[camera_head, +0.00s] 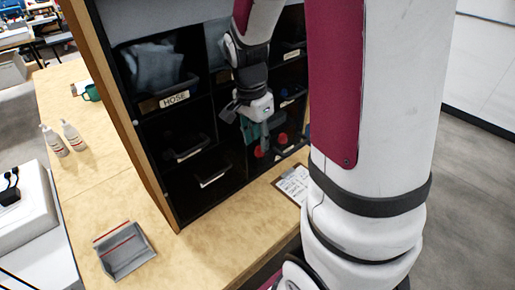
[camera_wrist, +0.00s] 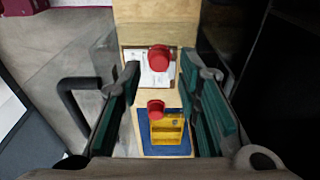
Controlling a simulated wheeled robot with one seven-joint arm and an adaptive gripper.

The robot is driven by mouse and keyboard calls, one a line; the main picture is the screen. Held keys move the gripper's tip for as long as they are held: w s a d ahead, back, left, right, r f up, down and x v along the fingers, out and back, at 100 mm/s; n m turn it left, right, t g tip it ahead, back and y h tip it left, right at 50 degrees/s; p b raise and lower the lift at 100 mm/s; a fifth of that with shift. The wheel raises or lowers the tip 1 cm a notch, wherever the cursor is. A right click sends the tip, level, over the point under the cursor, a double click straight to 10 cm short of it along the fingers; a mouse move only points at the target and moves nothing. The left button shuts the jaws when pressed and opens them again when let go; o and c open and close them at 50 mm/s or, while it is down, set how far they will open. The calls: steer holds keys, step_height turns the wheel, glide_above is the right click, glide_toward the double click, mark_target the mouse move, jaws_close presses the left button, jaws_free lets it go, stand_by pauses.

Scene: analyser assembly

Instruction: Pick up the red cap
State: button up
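Two red caps show in the wrist view. One red cap (camera_wrist: 160,57) is in front of the white sheet, and the other red cap (camera_wrist: 155,105) is at a yellow holder (camera_wrist: 168,130) on a blue base (camera_wrist: 165,149). My gripper (camera_wrist: 160,85) is open, its teal fingers on either side of the caps, with nothing visibly held. In the head view, my gripper (camera_head: 255,132) points down inside the shelf, close to two red spots, a nearer red cap (camera_head: 259,152) and a farther red cap (camera_head: 282,138). I cannot tell whether a finger touches either.
A black shelf unit (camera_head: 170,200) surrounds the gripper, with bins such as the one labelled HOSE (camera_head: 175,99). A clipboard with a white sheet (camera_head: 295,183) lies at the shelf's front right. A grey tray (camera_head: 125,252) and white bottles (camera_head: 72,135) are on the wooden table.

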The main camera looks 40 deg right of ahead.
steer(key=shift+d+f, duration=0.2)
steer(key=shift+f, duration=1.2)
steer(key=c, duration=0.5)
steer(key=shift+o, duration=0.2)
steer(key=shift+r, duration=0.1)
